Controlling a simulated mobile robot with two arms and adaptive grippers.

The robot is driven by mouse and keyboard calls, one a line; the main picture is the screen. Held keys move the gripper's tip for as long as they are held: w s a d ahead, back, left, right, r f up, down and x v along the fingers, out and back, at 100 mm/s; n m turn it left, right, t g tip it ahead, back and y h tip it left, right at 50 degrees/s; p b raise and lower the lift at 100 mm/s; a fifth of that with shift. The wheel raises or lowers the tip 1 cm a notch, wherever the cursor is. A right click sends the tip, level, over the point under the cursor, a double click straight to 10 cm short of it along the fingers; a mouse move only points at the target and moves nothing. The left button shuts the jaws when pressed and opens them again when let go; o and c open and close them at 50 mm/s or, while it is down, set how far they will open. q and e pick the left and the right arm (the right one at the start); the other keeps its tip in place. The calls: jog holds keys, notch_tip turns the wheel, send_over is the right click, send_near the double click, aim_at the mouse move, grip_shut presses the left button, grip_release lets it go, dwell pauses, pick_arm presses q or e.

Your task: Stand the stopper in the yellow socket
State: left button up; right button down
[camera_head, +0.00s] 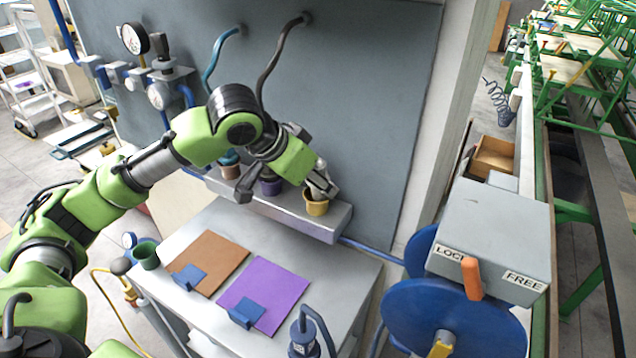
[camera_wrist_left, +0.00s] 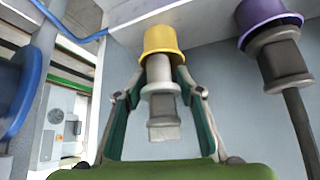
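The yellow socket (camera_head: 317,208) is a small cup on the grey wall shelf. It also shows in the left wrist view (camera_wrist_left: 160,38). The pale grey stopper (camera_wrist_left: 161,89) has one end inside the yellow socket's mouth and looks in line with it. Its flange and blocky end stick out toward my wrist. In the head view the stopper (camera_head: 319,179) is partly hidden by my gripper. My left gripper (camera_wrist_left: 160,76) has its fingers on either side of the stopper, apart, with gaps beside the blocky end. My right gripper is not in view.
A purple socket (camera_head: 271,188) with a dark grey part in it stands left of the yellow one, and another socket (camera_head: 230,160) stands farther left. The table (camera_head: 340,275) below holds brown and purple mats. A grey box (camera_head: 490,235) with blue wheels stands at right.

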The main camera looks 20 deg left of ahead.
aim_at(318, 199)
pick_arm(q)
jog(key=o, duration=0.3)
jog(key=shift+g, duration=0.6)
jog(key=f, duration=0.2)
jog(key=s+f, duration=0.1)
jog(key=f, duration=0.1)
jog(key=shift+w+f, duration=0.25)
jog(key=shift+w, duration=0.25)
jog(key=shift+w+f, duration=0.2)
jog(key=shift+w, duration=0.25)
jog(key=shift+w+a, duration=0.1)
jog(key=shift+a, duration=0.05)
jog(key=shift+s+a+r, duration=0.1)
jog(key=shift+s+r, duration=0.1)
jog(key=shift+s, duration=0.4)
jog(key=shift+w, duration=0.1)
jog(key=v, duration=1.3)
jog(key=shift+w+r+t, duration=0.25)
jog(key=shift+w+t, duration=0.05)
jog(key=shift+w, duration=0.1)
